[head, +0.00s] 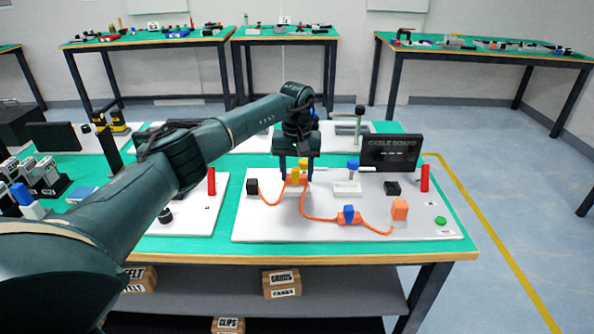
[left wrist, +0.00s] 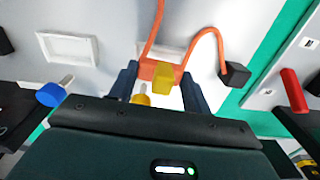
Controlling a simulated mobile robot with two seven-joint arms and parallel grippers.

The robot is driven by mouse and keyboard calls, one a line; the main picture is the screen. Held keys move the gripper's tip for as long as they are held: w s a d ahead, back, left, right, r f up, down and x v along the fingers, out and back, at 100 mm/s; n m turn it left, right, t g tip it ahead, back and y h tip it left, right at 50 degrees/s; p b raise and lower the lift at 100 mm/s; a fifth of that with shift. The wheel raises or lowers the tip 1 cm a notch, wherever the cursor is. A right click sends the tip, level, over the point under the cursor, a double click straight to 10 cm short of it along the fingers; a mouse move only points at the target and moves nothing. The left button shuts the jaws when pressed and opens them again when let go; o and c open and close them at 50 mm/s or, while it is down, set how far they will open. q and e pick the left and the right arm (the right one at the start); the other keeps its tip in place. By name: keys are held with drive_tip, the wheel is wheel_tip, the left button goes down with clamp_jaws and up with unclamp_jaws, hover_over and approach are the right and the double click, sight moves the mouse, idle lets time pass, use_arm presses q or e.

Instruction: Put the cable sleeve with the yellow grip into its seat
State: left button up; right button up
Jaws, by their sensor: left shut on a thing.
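The orange cable sleeve with the yellow grip (head: 295,176) is between the fingers of my left gripper (head: 297,174), over the left part of the white cable board. In the left wrist view the yellow grip (left wrist: 162,80) shows between the two dark fingers (left wrist: 160,88). A white seat lies under or just behind the sleeve, mostly hidden; I cannot tell whether the sleeve touches it. A yellow-topped pin (head: 303,164) stands just behind. The orange cable (head: 318,217) runs from a black block (head: 252,186) through the sleeve to the blue-grip sleeve (head: 349,215). My right gripper is out of view.
An empty white seat (head: 346,188) with a blue-topped pin (head: 353,166) lies to the right. An orange block (head: 399,209), a black block (head: 392,188), a red post (head: 425,178) and a green button (head: 441,220) stand further right. A dark sign (head: 391,152) stands behind.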

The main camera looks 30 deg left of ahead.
use_arm(q)
drive_tip(key=shift+f, duration=0.2)
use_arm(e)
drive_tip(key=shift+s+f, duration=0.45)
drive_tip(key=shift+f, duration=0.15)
use_arm(q)
drive_tip(key=shift+f+b, duration=0.75)
drive_tip(key=shift+f, duration=0.15)
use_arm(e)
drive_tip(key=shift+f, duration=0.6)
use_arm(q)
drive_tip(key=o, duration=1)
drive_tip(key=shift+o, duration=0.2)
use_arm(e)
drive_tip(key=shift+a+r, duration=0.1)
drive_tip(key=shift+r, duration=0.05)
use_arm(q)
drive_tip(key=shift+r, duration=0.2)
wheel_tip(320, 180, up, 13)
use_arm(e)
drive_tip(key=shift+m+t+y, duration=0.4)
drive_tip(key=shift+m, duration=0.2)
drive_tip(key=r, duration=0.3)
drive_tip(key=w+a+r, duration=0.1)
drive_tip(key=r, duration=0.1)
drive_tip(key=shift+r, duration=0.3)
use_arm(q)
drive_tip(key=shift+f, duration=0.1)
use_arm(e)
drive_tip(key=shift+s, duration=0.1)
